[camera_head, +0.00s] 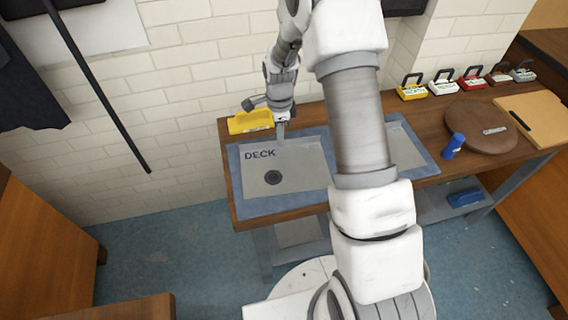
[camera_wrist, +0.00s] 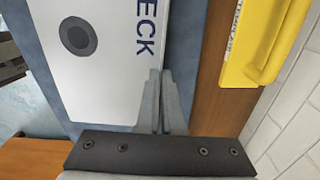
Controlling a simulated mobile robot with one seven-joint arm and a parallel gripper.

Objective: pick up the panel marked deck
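The pale panel marked DECK (camera_head: 300,165), with a dark round spot, lies on a blue mat on the bench. It shows at the upper left of the wrist view (camera_wrist: 105,75). My gripper (camera_head: 281,138) points down at the panel's wall-side edge. In the wrist view, my fingertips (camera_wrist: 161,72) sit close together, right at that edge beside the lettering. The narrow gap between them does not show clearly whether the edge is between them. Part of the mat and the panel's right side are hidden behind my arm in the head view.
A yellow object (camera_head: 250,121) lies near my gripper on the wall side. A blue cylinder (camera_head: 453,146), a round brown board (camera_head: 481,128) and several handled coloured blocks stand to the right. The brick wall is close behind.

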